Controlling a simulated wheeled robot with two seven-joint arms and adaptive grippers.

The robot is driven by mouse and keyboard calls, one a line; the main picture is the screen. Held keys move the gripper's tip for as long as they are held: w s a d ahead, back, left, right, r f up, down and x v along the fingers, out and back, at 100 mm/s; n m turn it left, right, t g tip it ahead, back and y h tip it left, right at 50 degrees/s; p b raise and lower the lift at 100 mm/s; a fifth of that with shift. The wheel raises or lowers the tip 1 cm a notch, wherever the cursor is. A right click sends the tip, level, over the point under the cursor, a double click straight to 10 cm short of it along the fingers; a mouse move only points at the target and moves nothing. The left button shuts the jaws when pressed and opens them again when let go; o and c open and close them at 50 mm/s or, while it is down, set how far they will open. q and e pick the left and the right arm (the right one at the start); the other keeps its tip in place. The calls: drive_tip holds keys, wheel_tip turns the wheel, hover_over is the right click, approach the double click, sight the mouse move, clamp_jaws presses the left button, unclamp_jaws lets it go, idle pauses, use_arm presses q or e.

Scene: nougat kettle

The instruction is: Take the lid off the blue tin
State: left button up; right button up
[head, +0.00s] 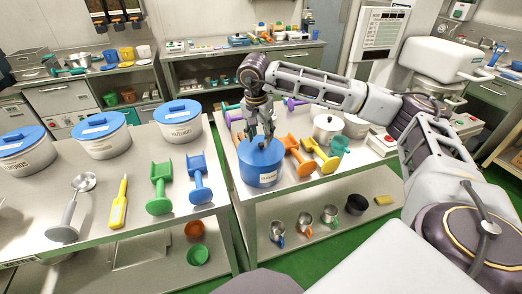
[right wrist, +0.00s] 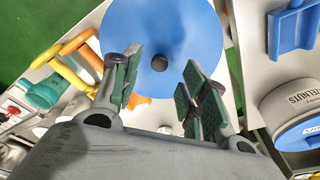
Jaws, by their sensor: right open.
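The blue tin (head: 262,177) stands upright on the right-hand steel table, near its front left corner. Its flat round blue lid (head: 250,157) is on top. In the right wrist view the lid (right wrist: 165,25) fills the upper middle, with a small dark knob (right wrist: 159,62) at its centre. My right gripper (head: 262,138) is directly above the lid, pointing down. In the right wrist view its green-padded fingers (right wrist: 162,82) are spread, with the knob showing between and slightly beyond them. I cannot tell whether they touch the lid. My left gripper is out of view.
Orange (head: 298,156) and yellow (head: 322,157) scoops and a teal cup (head: 340,146) stand close right of the tin. A white lidded pot (head: 327,130) is behind them. White tubs with blue lids (head: 181,127) and more scoops occupy the left table, across a gap.

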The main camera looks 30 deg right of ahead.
sight(261, 144)
wheel_tip(261, 144, down, 2)
drive_tip(key=shift+d, duration=0.1)
drive_tip(key=shift+f, duration=0.4)
drive_tip(key=shift+d+f, duration=0.1)
drive_tip(key=shift+f, duration=0.15)
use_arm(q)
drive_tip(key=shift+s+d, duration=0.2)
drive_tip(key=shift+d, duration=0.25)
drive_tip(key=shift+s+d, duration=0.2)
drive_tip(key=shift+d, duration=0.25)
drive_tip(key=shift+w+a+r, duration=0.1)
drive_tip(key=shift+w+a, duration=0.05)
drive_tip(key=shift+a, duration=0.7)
use_arm(e)
clamp_jaws()
